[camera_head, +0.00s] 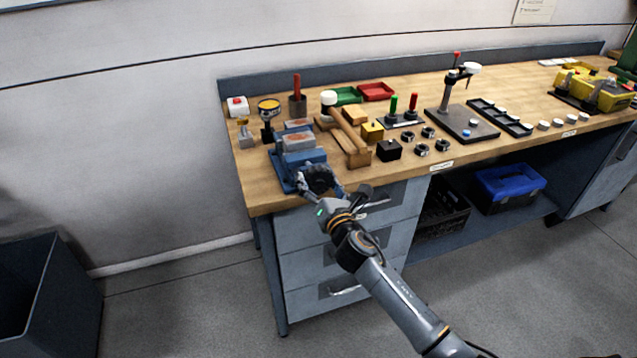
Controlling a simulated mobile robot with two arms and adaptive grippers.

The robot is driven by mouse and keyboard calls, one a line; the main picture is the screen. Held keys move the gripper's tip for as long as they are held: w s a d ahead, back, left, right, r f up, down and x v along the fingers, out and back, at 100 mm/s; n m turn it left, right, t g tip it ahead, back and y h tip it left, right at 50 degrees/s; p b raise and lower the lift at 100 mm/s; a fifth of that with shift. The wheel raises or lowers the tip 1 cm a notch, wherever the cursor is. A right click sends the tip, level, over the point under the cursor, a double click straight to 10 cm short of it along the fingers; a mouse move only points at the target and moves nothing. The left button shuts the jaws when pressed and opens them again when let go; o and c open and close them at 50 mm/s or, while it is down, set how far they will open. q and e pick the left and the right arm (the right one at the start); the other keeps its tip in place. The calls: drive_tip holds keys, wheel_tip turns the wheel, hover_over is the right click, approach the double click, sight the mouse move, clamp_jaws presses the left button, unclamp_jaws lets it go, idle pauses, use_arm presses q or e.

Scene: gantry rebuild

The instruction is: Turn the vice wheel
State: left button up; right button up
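The blue vice (291,161) sits at the left front corner of the wooden workbench, with a greyish block between its jaws. Its dark wheel (318,179) faces the front edge of the bench and is partly covered by my gripper. My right gripper (325,188) is at the wheel, its arm reaching in from the lower right. The fingers overlap the dark wheel, so I cannot tell whether they are open or shut, or whether they touch it. My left gripper does not show.
A hammer on a wooden stand (349,132) is just right of the vice. A black box (389,150) and several dark rings lie farther right. Drawers (340,255) are under the bench's front edge. The floor in front is clear; a dark bin (60,300) stands at left.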

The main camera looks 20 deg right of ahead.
drive_tip(key=c, duration=0.5)
drive_tip(key=shift+m, duration=0.3)
